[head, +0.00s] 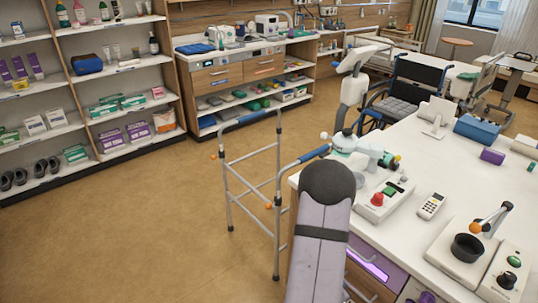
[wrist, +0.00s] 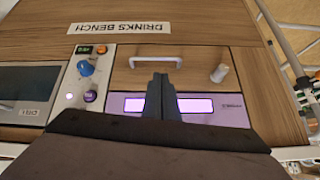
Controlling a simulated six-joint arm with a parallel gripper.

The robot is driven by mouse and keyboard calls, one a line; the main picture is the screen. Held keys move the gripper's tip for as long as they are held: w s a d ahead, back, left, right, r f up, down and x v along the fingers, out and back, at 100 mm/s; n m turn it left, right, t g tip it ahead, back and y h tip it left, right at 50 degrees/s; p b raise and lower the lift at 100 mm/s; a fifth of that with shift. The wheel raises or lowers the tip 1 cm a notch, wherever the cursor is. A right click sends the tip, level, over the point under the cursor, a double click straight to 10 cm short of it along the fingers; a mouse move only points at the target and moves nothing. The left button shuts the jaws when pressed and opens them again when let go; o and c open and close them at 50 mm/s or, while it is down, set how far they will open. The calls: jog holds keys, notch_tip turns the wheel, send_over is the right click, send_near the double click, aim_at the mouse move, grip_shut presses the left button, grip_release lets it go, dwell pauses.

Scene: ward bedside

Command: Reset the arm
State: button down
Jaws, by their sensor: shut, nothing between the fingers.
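My gripper (wrist: 160,80) shows in the wrist view as two dark fingers pressed together, with nothing between them. It points at the wooden front of the drinks bench (wrist: 200,60), whose label appears upside down. A metal handle (wrist: 155,60) and a lilac panel with a lit strip (wrist: 225,108) lie behind the fingertips; I cannot tell whether the fingers touch the panel. In the head view my lilac-grey arm link with its dark round end stands in front of the bench, and the fingers are hidden.
A metal walking frame (head: 249,160) stands left of my arm. A wheelchair (head: 418,75) stands behind. Open floor (head: 130,230) lies left, before stocked shelves.

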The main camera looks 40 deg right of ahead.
jog(key=w+a+r+n+t+y+p, duration=0.1)
jog(key=w+a+r+n+y, duration=0.15)
jog(key=w+a+n, duration=0.35)
jog(key=w+a+r+n+t+y, duration=0.15)
jog(key=w+a+r, duration=0.25)
jog(key=a, duration=0.5)
jog(key=w+a+r+n+t+y+p, duration=0.1)
jog(key=w+a+r+n+y, duration=0.15)
jog(key=w+a+r, duration=0.35)
jog(key=s+a+r+n+g, duration=0.1)
jog(key=s+a+r+n, duration=0.1)
jog(key=a, duration=0.3)
jog(key=s+a+r+n+g+y+p, duration=0.1)
jog(key=s+a+r+n, duration=0.1)
jog(key=s+a+n, duration=0.2)
jog(key=s+a+r+n+g, duration=0.1)
jog(key=s+a+r+n, duration=0.1)
jog(key=a, duration=0.3)
jog(key=shift+s+a+r+n+p, duration=0.3)
jog(key=shift+s+r+n+p, duration=0.1)
jog(key=shift+s+n, duration=0.45)
jog(key=shift+g, duration=0.25)
dwell(3.4)
